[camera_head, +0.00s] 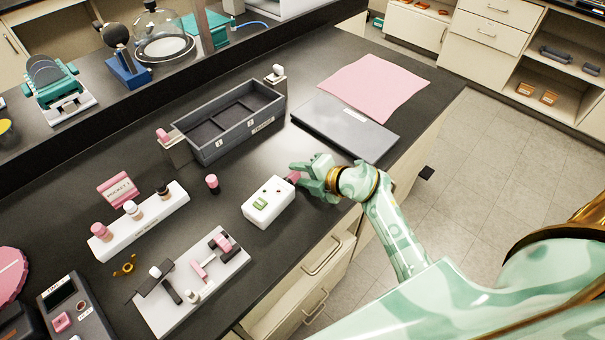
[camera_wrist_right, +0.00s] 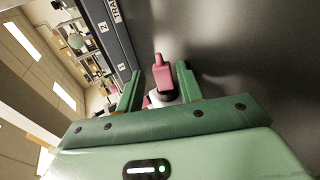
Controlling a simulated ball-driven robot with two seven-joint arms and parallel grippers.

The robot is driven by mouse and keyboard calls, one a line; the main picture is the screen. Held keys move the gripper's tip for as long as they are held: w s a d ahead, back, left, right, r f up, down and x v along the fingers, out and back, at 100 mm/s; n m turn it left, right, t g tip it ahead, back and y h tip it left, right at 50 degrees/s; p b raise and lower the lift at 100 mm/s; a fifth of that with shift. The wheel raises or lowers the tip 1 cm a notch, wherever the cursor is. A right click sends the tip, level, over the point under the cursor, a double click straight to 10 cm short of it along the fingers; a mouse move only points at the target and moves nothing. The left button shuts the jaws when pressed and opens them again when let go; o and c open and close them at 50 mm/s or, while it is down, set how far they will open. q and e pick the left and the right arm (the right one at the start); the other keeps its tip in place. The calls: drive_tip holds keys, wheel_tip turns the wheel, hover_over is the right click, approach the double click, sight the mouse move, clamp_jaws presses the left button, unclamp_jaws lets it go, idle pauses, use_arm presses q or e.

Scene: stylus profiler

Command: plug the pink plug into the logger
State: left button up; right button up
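The logger (camera_head: 262,209) is a white box with a green display on the dark bench. The pink plug (camera_head: 293,177) is at its upper right corner, by my right gripper (camera_head: 306,176); I cannot tell whether it touches the logger. In the right wrist view the pink plug (camera_wrist_right: 162,74), with a dark collar at its lower end, is between the two green fingers of my right gripper (camera_wrist_right: 160,80). Gaps show on both sides of it, so the fingers look open around it. The wrist plate hides what is below. My left gripper is out of view.
A grey divided tray (camera_head: 205,153) is behind the logger. A pink-topped piece (camera_head: 212,184) stands left of it. A white rack (camera_head: 145,225) and white plate (camera_head: 165,312) lie further left. A grey flat case (camera_head: 350,128) and pink cloth (camera_head: 375,85) are behind my right arm.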

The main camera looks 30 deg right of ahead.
drive_tip(key=shift+s+f, duration=0.15)
drive_tip(key=shift+f, duration=0.1)
drive_tip(key=shift+s+d+r+p, duration=0.1)
drive_tip(key=shift+s+r+p, duration=0.1)
drive_tip(key=shift+p, duration=0.15)
drive_tip(key=p+v, duration=0.5)
drive_tip(key=v, duration=0.1)
drive_tip(key=shift+d+r+p, duration=0.1)
drive_tip(key=shift+r+p, duration=0.1)
drive_tip(key=shift+p, duration=0.1)
drive_tip(key=shift+s, duration=0.1)
drive_tip(key=p+v, duration=0.2)
drive_tip(key=v, duration=1.4)
drive_tip(key=shift+s+d, duration=0.15)
